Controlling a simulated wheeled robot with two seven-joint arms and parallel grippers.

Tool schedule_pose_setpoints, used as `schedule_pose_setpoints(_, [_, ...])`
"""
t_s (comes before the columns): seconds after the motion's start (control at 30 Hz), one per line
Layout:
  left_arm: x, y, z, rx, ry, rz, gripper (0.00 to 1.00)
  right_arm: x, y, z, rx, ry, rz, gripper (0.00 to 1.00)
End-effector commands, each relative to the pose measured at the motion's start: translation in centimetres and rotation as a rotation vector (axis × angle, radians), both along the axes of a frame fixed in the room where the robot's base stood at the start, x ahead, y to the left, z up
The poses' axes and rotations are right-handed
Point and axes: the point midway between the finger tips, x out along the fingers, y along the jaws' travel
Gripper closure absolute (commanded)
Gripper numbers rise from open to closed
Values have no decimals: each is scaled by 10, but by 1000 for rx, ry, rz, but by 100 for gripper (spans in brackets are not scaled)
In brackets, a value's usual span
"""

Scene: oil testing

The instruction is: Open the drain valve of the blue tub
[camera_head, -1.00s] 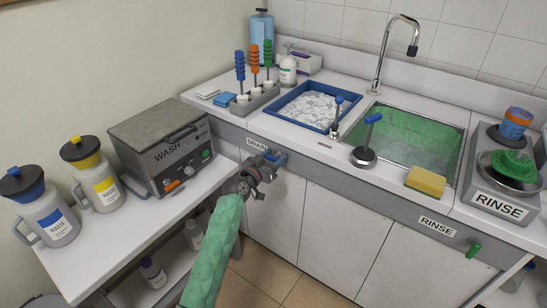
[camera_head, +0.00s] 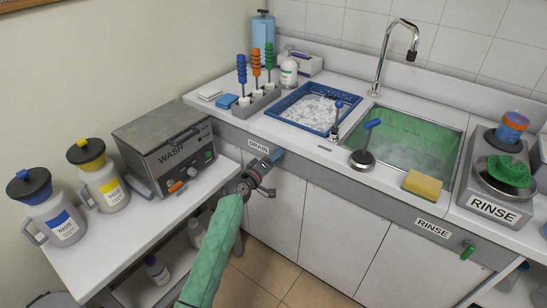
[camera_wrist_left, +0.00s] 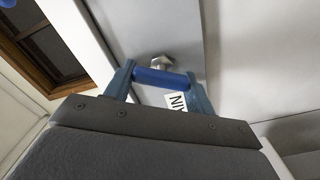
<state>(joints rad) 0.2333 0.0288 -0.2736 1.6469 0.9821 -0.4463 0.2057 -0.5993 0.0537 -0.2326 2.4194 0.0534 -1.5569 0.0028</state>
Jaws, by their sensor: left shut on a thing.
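The blue tub (camera_head: 300,123) is set in the counter at the back left, with whitish foam in it. Its drain valve has a blue handle (camera_head: 277,155) on the cabinet front below the tub, beside the DRAIN label (camera_head: 259,145). My left gripper (camera_head: 268,163) is at this valve, its arm in a green sleeve. In the left wrist view the blue handle (camera_wrist_left: 162,78) lies crosswise between the two fingers, and the gripper (camera_wrist_left: 160,82) is shut on it. A metal valve stem (camera_wrist_left: 162,61) shows just beyond it. My right gripper is not in view.
A green-handled valve (camera_head: 468,252) is at the right under RINSE. The floor in front of the cabinets is clear.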

Motion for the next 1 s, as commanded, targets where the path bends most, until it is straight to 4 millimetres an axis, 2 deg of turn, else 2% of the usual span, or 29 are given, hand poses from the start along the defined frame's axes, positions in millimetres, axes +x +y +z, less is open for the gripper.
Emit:
schedule_pose_setpoints(0.5, [1,2,-1,-334,240,4,68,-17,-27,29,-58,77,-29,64])
schedule_pose_setpoints(1.0, [2,3,-3,-440,317,3,68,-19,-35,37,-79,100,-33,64])
